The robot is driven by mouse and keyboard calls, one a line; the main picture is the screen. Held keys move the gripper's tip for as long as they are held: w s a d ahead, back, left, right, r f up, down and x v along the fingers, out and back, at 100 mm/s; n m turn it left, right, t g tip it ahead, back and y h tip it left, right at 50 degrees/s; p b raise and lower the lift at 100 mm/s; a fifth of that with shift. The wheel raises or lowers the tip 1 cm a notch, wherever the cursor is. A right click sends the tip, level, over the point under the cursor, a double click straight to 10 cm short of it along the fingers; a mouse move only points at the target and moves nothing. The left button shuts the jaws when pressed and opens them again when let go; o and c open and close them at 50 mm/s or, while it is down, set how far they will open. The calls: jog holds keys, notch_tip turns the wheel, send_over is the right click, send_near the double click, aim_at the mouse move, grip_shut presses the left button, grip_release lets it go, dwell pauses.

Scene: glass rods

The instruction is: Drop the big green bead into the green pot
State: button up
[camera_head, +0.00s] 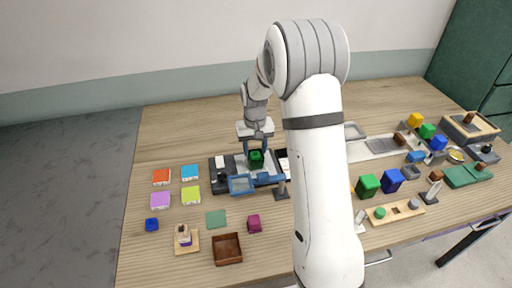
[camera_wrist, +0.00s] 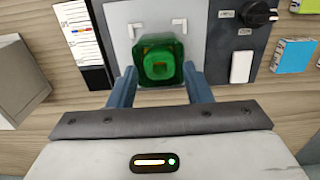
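A green glassy block (camera_wrist: 160,62) with a round ring shape in its middle is between the fingers of my gripper (camera_wrist: 160,76). The fingers press close along its two sides. In the head view the block (camera_head: 257,159) is at a grey plate on the dark device in the middle of the table. Whether it stands on the plate or just above it I cannot tell. A green cube-shaped pot (camera_head: 368,186) is right of my arm, next to a blue one. A green round piece (camera_head: 380,213) sits in a wooden holder in front of them.
The blue pot (camera_head: 391,180) stands beside the green pot. My arm crosses the middle of the head view and hides part of the table. Several coloured cubes stand far right.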

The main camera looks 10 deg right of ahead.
jog(key=shift+o, duration=0.9)
jog(key=s+r+b, duration=0.1)
jog(key=s+r, duration=0.5)
jog(key=r, duration=0.7)
jog(key=s+r+t, duration=0.2)
jog(key=s+t, duration=0.1)
jog(key=s, duration=2)
jog(key=shift+d+r, duration=0.3)
jog(key=shift+r, duration=0.05)
jog(key=shift+c, duration=0.5)
